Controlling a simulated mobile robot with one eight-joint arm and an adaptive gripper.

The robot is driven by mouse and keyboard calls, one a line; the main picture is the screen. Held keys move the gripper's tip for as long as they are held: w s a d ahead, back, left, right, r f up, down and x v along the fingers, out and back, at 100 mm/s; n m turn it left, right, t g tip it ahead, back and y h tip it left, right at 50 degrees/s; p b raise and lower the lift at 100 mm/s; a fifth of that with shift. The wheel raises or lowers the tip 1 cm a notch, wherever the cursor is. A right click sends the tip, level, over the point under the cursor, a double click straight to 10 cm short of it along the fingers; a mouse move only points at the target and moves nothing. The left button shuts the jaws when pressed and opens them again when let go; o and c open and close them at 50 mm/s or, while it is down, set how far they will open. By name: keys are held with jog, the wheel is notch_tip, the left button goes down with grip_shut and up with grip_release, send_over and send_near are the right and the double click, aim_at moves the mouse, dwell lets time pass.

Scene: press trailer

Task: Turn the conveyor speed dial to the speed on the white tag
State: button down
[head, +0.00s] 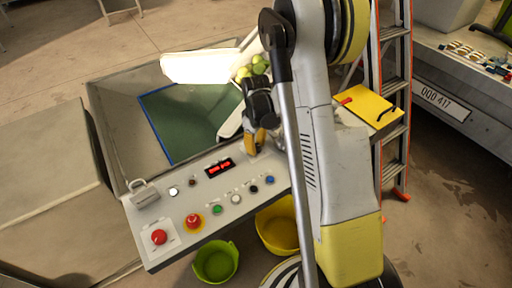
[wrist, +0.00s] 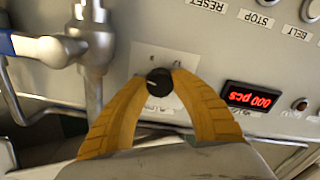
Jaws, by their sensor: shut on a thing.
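The speed dial (wrist: 159,82) is a small black knob on a pale square plate on the grey control panel (head: 170,241). In the wrist view my gripper (wrist: 160,88) has its two yellow fingers closed around the knob, one on each side. In the head view my gripper (head: 254,142) reaches down to the panel's right upper end and hides the dial. The marks on the dial's plate are too small to read. I cannot make out a white tag with a speed on it.
A red display (wrist: 249,97) reads "000 pcs" beside the dial. Labelled buttons, a red mushroom button (head: 193,221) and another red button (head: 159,237) line the panel. A metal pipe with a blue-handled valve (wrist: 45,47) stands close left of my fingers.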

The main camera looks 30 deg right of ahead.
aim_at(256, 146)
jog(key=shift+n, duration=1.4)
jog(key=c, duration=1)
grip_release()
notch_tip(256, 146, up, 12)
